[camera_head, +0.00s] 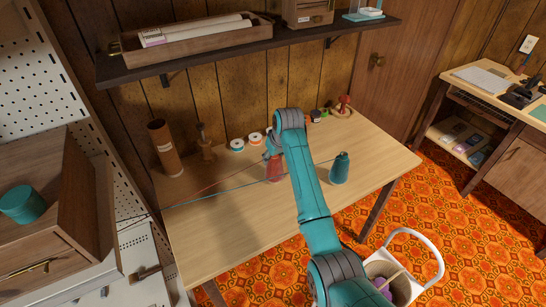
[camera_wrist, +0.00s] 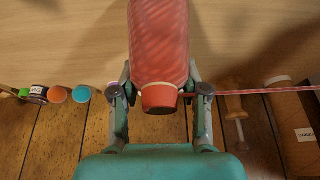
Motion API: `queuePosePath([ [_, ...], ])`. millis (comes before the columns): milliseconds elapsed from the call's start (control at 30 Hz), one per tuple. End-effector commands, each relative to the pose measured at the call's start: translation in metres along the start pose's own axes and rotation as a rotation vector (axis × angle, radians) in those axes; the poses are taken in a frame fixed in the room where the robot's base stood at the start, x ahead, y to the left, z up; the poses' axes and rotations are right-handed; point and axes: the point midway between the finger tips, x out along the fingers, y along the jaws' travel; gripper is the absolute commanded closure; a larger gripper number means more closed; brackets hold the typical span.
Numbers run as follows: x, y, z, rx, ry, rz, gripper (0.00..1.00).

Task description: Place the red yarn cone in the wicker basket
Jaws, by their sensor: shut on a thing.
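The red yarn cone (camera_head: 274,170) stands over the wooden table, partly hidden by my arm in the head view. In the wrist view the red yarn cone (camera_wrist: 158,45) fills the middle, its narrow tip towards me. My gripper (camera_wrist: 160,90) has a finger on each side of the cone near that tip and is shut on it. In the head view my gripper is mostly hidden behind my wrist. I cannot tell whether the cone's base touches the table. The wicker basket (camera_head: 401,287) is at the lower right, beyond the table's front edge, with something purple inside.
A teal cone (camera_head: 339,169) stands on the table (camera_head: 220,240) to the right. Red and teal threads stretch left across it. A brown cylinder (camera_head: 165,148), a wooden spool stand (camera_head: 205,143) and small spools line the back. A white curved frame (camera_head: 437,262) surrounds the basket. A shelf (camera_head: 210,58) hangs above.

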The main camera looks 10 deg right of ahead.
Motion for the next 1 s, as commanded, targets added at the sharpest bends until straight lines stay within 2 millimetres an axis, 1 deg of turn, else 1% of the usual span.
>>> queuePosePath([
  [133,0.002,0.000,0.001,0.000,0.000,0.000,0.98],
  [167,0.002,0.000,0.001,0.000,0.000,0.000,0.52],
  [200,0.002,0.000,0.001,0.000,0.000,0.000,0.42],
  [267,0.002,0.000,0.001,0.000,0.000,0.000,0.29],
  [567,0.002,0.000,0.001,0.000,0.000,0.000,0.29],
  [667,-0.003,0.000,0.000,0.000,0.000,0.000,0.29],
  [767,-0.014,0.000,-0.001,0.000,0.002,0.001,0.29],
  [867,-0.031,0.000,-0.001,0.000,0.003,0.001,0.29],
  [1000,-0.060,0.000,-0.001,0.000,0.002,0.001,0.29],
])
